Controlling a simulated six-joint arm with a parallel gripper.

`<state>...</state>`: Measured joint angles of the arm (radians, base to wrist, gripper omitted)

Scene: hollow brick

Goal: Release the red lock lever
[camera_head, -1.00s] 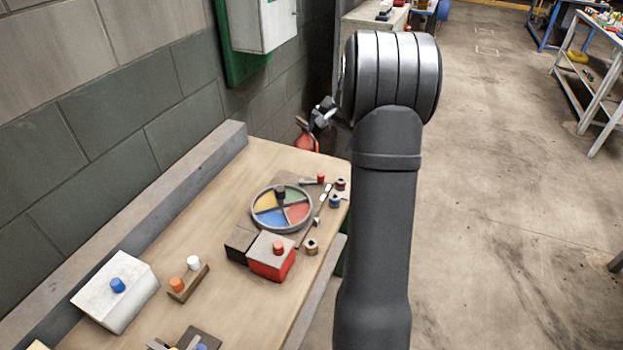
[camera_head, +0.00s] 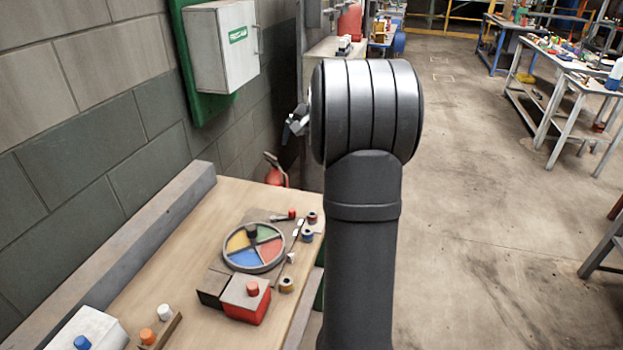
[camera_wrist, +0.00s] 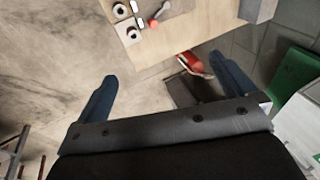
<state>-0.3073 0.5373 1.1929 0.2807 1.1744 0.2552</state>
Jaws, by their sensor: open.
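A small lever with a red knob (camera_head: 291,214) lies at the far end of the bench, just beyond a round tray with yellow, green, blue and red sectors (camera_head: 284,262). A small red knob (camera_wrist: 153,23) also shows at the bench edge in the wrist view. My gripper (camera_head: 297,121) is partly hidden behind my arm's large joint in the head view, beyond and above the bench end. In the wrist view my gripper (camera_wrist: 165,72) is open, its blue fingers wide apart with nothing between them, away from the lever.
A red box with a red knob (camera_head: 246,306), an orange-and-white peg block (camera_head: 158,335) and small spools (camera_head: 308,236) sit on the bench (camera_head: 185,255). A fire extinguisher (camera_head: 276,171) stands beyond it. A wall and grey ledge border the left; open floor lies right.

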